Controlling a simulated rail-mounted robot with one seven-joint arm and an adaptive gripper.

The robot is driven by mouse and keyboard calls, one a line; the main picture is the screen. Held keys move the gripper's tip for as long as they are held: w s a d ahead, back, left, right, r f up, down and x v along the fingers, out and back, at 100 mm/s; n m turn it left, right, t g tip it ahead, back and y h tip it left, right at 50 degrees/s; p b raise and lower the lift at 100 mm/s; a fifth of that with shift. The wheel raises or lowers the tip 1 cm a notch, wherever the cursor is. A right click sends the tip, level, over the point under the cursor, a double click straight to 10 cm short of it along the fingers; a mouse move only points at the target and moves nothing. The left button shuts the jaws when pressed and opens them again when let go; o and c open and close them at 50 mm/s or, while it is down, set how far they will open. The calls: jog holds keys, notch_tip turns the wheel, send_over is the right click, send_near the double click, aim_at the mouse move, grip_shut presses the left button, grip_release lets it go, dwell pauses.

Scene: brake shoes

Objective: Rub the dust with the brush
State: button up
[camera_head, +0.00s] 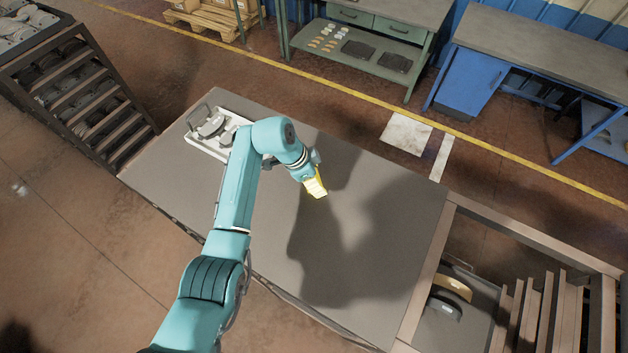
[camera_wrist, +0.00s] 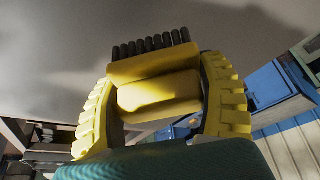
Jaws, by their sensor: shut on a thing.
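My gripper (camera_head: 315,186) is over the middle of the grey table (camera_head: 400,215), above its top. In the wrist view my gripper (camera_wrist: 160,100) has its two yellow ribbed fingers shut on a yellow brush (camera_wrist: 155,65) between them. The brush has a row of dark bristles (camera_wrist: 152,46) at its far end, pointing away from the wrist. In the head view the gripper and arm mostly hide the brush, and a yellow part shows at the arm's end. I cannot make out any dust on the table top.
A white tray (camera_head: 195,143) with grey metal parts stands at the table's far left end. A frame with slanted slats (camera_head: 540,310) and curved brake shoes (camera_head: 450,295) adjoins the right end. A part rack (camera_head: 85,100) stands at the left. The table's middle and right are clear.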

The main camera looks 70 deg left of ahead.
jog(key=shift+r, duration=1.35)
